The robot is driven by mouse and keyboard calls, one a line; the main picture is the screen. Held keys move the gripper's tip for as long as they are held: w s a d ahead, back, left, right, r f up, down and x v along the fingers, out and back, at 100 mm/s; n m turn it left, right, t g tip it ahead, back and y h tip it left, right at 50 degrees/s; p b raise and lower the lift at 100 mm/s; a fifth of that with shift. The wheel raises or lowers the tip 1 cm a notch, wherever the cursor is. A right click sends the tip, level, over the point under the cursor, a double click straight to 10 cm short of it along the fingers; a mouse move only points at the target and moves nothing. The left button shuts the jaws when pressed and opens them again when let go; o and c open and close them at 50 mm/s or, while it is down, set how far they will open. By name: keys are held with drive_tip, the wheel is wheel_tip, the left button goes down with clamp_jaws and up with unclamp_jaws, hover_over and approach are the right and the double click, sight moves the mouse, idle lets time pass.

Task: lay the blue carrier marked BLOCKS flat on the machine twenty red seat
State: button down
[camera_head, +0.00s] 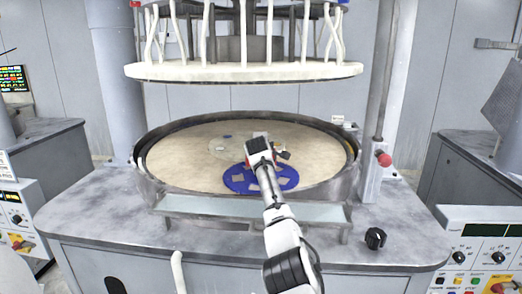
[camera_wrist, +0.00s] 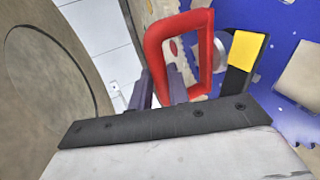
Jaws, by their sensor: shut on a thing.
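The blue carrier (camera_head: 240,182), a toothed disc with pale pieces in its openings, shows at the front of the round pale platen (camera_head: 180,160). It also fills the right of the wrist view (camera_wrist: 262,75). I cannot read its marking or tell whether it touches the platen. My gripper (camera_head: 262,143) is over the carrier's far side. In the wrist view its fingers (camera_wrist: 160,88) are shut on a red loop handle (camera_wrist: 155,45), beside a yellow and black part (camera_wrist: 245,50). A small red dot (camera_wrist: 173,48) shows past the handle; I cannot tell which seat it marks.
A pale upper plate (camera_head: 245,72) with hoses hangs above the platen. A raised rim (camera_head: 150,185) surrounds the platen. A post with a red knob (camera_head: 383,159) stands right. A black knob (camera_head: 375,238) sits on the front deck. Another pale disc (camera_head: 225,150) lies behind the carrier.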

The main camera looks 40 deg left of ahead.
idle(0.4)
drive_tip(key=c, duration=1.3)
unclamp_jaws()
drive_tip(key=shift+s, duration=0.1)
drive_tip(key=shift+o, duration=0.2)
drive_tip(key=shift+f, duration=0.45)
drive_tip(key=b+v, duration=0.6)
drive_tip(key=v, duration=0.8)
drive_tip(key=shift+r, duration=0.3)
